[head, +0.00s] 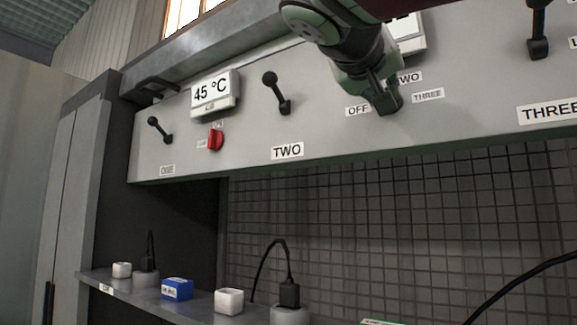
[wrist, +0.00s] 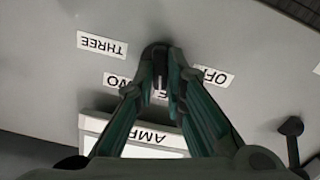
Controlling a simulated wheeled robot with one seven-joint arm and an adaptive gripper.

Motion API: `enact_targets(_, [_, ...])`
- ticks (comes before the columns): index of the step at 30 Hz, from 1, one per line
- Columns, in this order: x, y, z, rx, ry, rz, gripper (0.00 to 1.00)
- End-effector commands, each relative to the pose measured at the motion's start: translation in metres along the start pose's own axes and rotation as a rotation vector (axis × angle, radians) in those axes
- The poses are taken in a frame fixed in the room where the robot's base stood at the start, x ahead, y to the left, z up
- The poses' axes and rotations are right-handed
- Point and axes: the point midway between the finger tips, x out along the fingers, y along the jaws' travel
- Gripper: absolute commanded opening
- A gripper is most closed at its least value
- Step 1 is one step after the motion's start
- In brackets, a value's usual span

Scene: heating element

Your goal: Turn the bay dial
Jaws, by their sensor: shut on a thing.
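The bay dial is a small dark knob (wrist: 155,52) on the grey panel, ringed by labels OFF (head: 357,110), TWO (head: 410,77) and THREE (head: 428,95). My gripper (head: 388,100) comes down from above in the head view and covers the knob there. In the wrist view, where the labels appear upside down, my gripper (wrist: 160,82) has its two fingertips closed on the sides of the knob. Much of the knob is hidden between the fingers, and I cannot tell which label it points at.
Black levers (head: 277,92) stick out of the panel (head: 330,140). A 45 °C display (head: 211,91) sits above a red dial (head: 216,139). Another display (head: 412,44) is partly behind my arm. Below, a shelf (head: 200,309) holds a blue box (head: 177,289), white blocks and plugs.

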Motion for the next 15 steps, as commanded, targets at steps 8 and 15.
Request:
enact_targets(8, [0.0012,-0.0014,0.0031,0.264,0.000,-0.001,0.00])
enact_targets(15, [0.0006,-0.0005,0.0022,0.481,-0.001,-0.001,0.00])
